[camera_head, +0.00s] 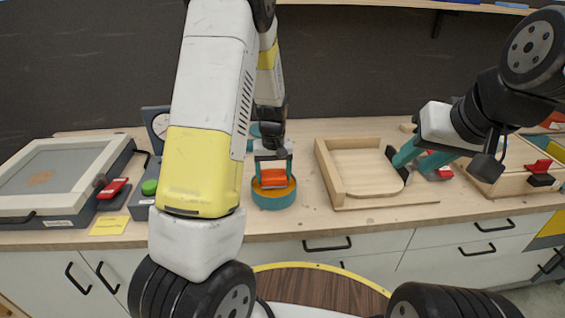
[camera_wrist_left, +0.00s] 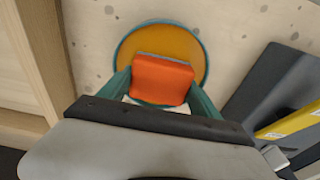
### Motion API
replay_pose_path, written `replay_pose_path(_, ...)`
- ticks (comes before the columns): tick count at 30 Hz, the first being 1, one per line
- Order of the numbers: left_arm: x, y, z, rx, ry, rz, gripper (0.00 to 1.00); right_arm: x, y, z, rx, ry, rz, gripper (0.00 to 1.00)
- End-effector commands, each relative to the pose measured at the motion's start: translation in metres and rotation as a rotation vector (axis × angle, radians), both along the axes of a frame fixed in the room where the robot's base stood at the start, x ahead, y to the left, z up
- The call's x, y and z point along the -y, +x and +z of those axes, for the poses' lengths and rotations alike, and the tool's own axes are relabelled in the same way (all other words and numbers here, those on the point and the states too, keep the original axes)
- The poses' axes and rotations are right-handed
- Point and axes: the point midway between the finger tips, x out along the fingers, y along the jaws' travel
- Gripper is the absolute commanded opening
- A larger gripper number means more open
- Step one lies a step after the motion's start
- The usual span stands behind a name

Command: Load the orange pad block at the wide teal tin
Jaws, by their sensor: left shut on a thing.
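The orange pad block (camera_head: 273,178) is between the teal fingers of my left gripper (camera_head: 273,170), which is shut on it. The wide teal tin (camera_head: 273,199), round with a yellow-orange inside, stands on the bench right below the block. In the left wrist view the block (camera_wrist_left: 162,80) covers part of the tin (camera_wrist_left: 190,42); whether it touches the tin's floor is hard to tell. My right gripper (camera_head: 420,160) has its teal fingers apart, with nothing seen between them, over the right side of the wooden tray.
The wooden tray (camera_head: 333,187) lies right of the tin. Another teal item (camera_head: 254,130) is partly hidden behind my left arm. A grey framed panel (camera_head: 45,180), a red-handled clamp (camera_head: 112,188) and a green-button box (camera_head: 148,188) are left. A wooden box (camera_head: 490,186) is right.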

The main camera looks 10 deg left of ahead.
Motion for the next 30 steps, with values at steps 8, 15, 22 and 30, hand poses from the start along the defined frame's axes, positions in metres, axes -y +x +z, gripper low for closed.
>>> replay_pose_path(8, 0.0, 0.0003, 0.0002, 0.001, 0.0, 0.0, 0.4, 0.0, 0.0, 0.0, 0.0, 0.0, 0.0, 0.36)
replay_pose_path(15, 0.0001, 0.0002, -0.0021, 0.0, 0.0, 0.0, 0.4, 0.0, 0.0, 0.0, 0.0, 0.0, 0.0, 0.36)
replay_pose_path(22, 0.0, 0.0002, -0.005, 0.0, 0.0, 0.0, 0.4, 0.0, 0.0, 0.0, 0.0, 0.0, 0.0, 0.36)
replay_pose_path(30, 0.0, 0.0004, -0.0081, 0.001, 0.0, 0.0, 0.4, 0.0, 0.0, 0.0, 0.0, 0.0, 0.0, 0.36)
